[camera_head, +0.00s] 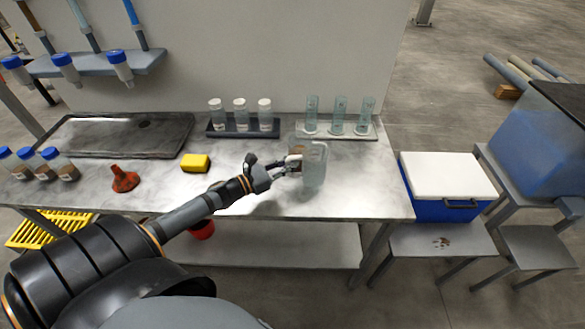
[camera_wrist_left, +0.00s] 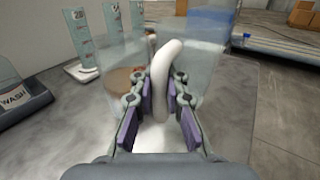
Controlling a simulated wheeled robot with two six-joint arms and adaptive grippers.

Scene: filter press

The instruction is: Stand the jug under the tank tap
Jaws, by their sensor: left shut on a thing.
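The clear jug (camera_head: 315,168) with a white handle is upright at the right part of the bench (camera_head: 350,195); I cannot tell whether its base touches the top. My left gripper (camera_head: 285,170) is shut on the handle from the left. In the left wrist view the handle (camera_wrist_left: 166,65) stands between the fingers (camera_wrist_left: 160,100), with the jug's clear wall (camera_wrist_left: 205,75) behind. The blue see-through tank (camera_head: 540,145) stands on a stand at the far right. My right gripper is not in view.
Behind the jug are a rack of clear cylinders (camera_head: 339,130) and a dark rack of white-capped bottles (camera_head: 240,127). A blue cool box (camera_head: 440,208) with white lid sits between bench and tank. A low grey stool (camera_head: 538,247) below the tank is bare.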

